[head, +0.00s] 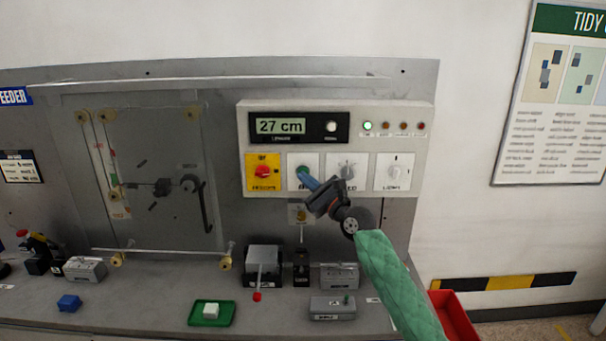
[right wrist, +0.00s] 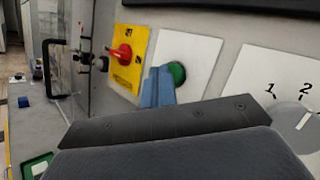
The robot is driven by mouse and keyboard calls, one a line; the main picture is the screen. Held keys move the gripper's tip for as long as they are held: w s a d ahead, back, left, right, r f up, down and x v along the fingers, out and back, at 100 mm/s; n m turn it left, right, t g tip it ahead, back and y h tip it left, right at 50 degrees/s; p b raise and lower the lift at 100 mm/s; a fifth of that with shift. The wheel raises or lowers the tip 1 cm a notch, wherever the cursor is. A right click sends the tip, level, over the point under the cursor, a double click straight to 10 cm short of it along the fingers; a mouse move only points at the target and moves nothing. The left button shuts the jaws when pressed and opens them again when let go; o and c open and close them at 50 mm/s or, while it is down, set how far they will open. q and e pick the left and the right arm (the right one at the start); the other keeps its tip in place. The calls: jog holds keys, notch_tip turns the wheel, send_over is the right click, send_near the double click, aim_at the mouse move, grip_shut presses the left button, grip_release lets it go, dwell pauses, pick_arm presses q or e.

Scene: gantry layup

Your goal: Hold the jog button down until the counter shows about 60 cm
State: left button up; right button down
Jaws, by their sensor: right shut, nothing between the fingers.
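The counter display (head: 279,126) on the control panel reads 27 cm. The green jog button (head: 303,172) sits on a white plate below it; it also shows in the right wrist view (right wrist: 177,74). My right gripper (head: 308,180) is shut and empty, with its blue fingertips at the green button. In the right wrist view the blue fingers (right wrist: 158,88) overlap the button's lower left edge; whether they press it in, I cannot tell. A green lamp (head: 368,126) is lit on the panel. My left gripper is not in view.
A red and yellow switch (head: 263,172) is left of the button, and a numbered dial (head: 347,171) is right of it. Below stand a grey block with a red-tipped lever (head: 263,255), a green tray (head: 198,313) and a red bin (head: 456,315).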

jog(key=shift+w, duration=0.45)
dwell(0.7)
dwell(2.0)
jog(key=shift+s, duration=0.1)
dwell(2.3)
jog(key=shift+s+p, duration=0.6)
jog(key=shift+s, duration=0.15)
jog(key=shift+s+p, duration=1.85)
jog(key=shift+s, duration=0.7)
